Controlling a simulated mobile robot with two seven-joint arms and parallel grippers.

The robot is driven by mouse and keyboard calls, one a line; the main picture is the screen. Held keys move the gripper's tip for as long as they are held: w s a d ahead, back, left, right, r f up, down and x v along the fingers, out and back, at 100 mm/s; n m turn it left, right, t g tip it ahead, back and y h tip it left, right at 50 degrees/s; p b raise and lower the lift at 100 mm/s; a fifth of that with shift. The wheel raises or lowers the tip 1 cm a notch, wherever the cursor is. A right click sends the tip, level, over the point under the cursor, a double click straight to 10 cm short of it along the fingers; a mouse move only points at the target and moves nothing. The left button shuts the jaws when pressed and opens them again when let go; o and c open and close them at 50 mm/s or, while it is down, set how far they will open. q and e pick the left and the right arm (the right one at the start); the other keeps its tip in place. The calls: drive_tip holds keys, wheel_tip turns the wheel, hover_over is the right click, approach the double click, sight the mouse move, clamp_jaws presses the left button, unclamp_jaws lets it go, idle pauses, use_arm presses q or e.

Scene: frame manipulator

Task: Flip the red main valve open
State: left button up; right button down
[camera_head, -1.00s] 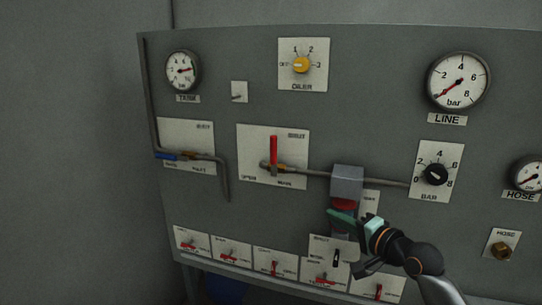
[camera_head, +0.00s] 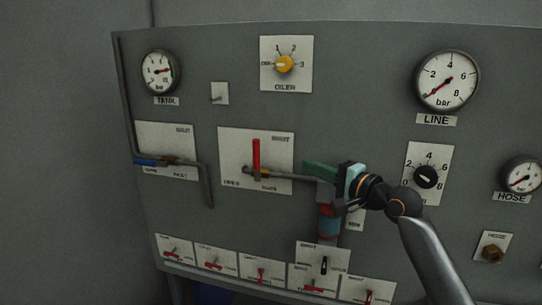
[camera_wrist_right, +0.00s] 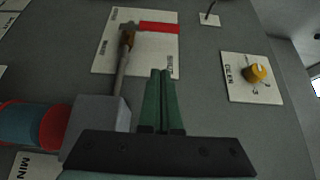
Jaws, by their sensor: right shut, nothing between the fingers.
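The red main valve handle (camera_head: 256,154) stands upright, across its pipe, on a white plate (camera_head: 228,141) marked with OPEN and MAIN in the head view. In the right wrist view the red handle (camera_wrist_right: 159,27) lies sideways at the top. My right gripper (camera_head: 306,165) is in front of the pipe, right of the handle and apart from it. Its green fingers (camera_wrist_right: 160,75) are together and empty, pointing toward the plate. My left gripper is in neither view.
A blue-handled valve (camera_head: 147,162) sits to the left. A blue and red cylinder (camera_head: 328,225) hangs below my right gripper and shows in the wrist view (camera_wrist_right: 32,124). A yellow oiler knob (camera_head: 284,64) is above. Several small red switches line the bottom.

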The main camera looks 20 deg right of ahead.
sight(256, 160)
drive_tip(key=shift+s+a+p+x, duration=0.2)
drive_tip(key=shift+a+p+x, duration=0.25)
drive_tip(key=shift+x, duration=1.45)
drive_tip(key=shift+s+a+p+x, duration=0.15)
drive_tip(key=shift+a+p+x, duration=0.2)
drive_tip(key=shift+x, duration=1.5)
drive_tip(key=shift+s+a+p+x, duration=0.2)
drive_tip(key=shift+a+p+x, duration=0.25)
drive_tip(key=shift+x, duration=1.45)
drive_tip(key=shift+w+a, duration=0.1)
